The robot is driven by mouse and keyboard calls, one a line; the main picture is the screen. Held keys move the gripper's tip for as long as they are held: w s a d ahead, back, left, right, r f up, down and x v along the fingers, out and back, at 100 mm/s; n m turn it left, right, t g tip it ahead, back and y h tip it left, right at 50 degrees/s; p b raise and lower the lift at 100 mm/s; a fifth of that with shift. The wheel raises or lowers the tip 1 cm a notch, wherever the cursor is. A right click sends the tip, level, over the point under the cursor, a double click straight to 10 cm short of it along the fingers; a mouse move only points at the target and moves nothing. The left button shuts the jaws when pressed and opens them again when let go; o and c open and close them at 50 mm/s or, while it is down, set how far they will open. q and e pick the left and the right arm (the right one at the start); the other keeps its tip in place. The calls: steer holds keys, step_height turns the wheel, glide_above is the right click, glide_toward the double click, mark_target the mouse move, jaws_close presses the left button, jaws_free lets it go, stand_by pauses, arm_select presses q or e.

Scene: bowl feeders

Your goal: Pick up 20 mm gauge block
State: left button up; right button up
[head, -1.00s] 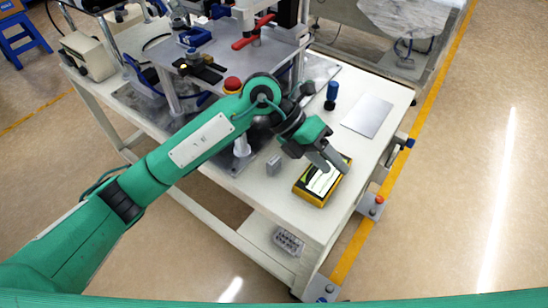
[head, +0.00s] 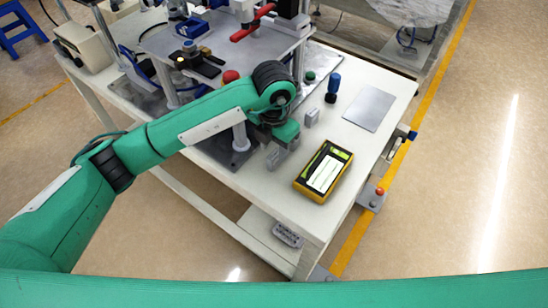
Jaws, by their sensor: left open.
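My left gripper (head: 275,161) is over the near edge of the white table, pointing down, its grey fingers low near the tabletop. It is open. A small grey block stood at this spot in the earlier view; now the fingers cover it, and I cannot tell whether they touch it or straddle it. Another small grey block (head: 312,117) stands upright on the table, behind and to the right of the gripper, apart from it. I cannot read a size on either block. My right gripper is not in view.
A yellow device with a lit screen (head: 323,171) lies right of the gripper. A blue-handled tool (head: 333,86) stands behind, beside a flat grey plate (head: 369,109). A metal fixture (head: 215,47) with a red button (head: 231,77) fills the table's left. The white tabletop (head: 345,135) has some free room.

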mark_target(274, 155)
arm_select(q)
steer(key=shift+f, duration=0.5)
steer(key=shift+w+f+p, duration=0.15)
steer(key=shift+f+p, duration=0.4)
steer(key=shift+f, duration=1.8)
jaws_close()
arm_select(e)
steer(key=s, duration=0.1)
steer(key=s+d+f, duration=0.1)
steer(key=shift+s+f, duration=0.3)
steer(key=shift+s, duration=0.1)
